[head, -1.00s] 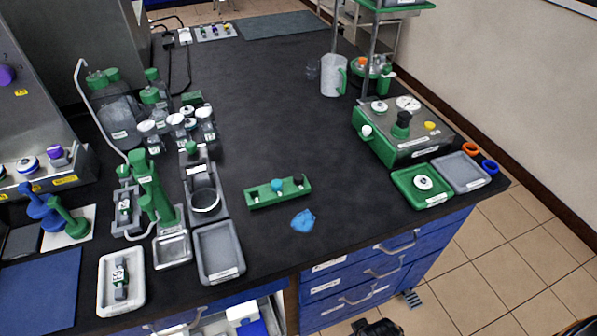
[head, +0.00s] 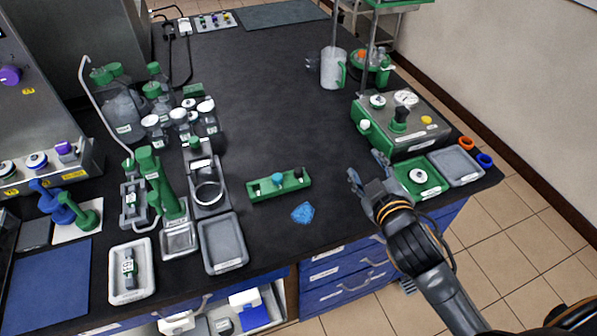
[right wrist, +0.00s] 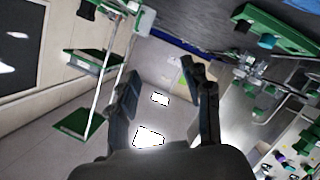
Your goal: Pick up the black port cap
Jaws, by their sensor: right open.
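The black port cap (head: 298,173) sits in the right end of a green rack (head: 262,191) on the dark bench, beside a cyan cap (head: 278,178). My right gripper (head: 367,170) is open and empty, to the right of the rack and apart from it, beside the green tray. In the right wrist view, the open fingers (right wrist: 163,75) have nothing between them. The green rack shows there at the upper right (right wrist: 278,30), with a dark cap (right wrist: 243,25) on it. My left gripper is not in view.
A blue cloth (head: 302,212) lies in front of the rack. A green tray (head: 432,189) and a grey tray (head: 470,178) lie right of my gripper, before a green and steel device (head: 420,137). The bench behind the rack is clear.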

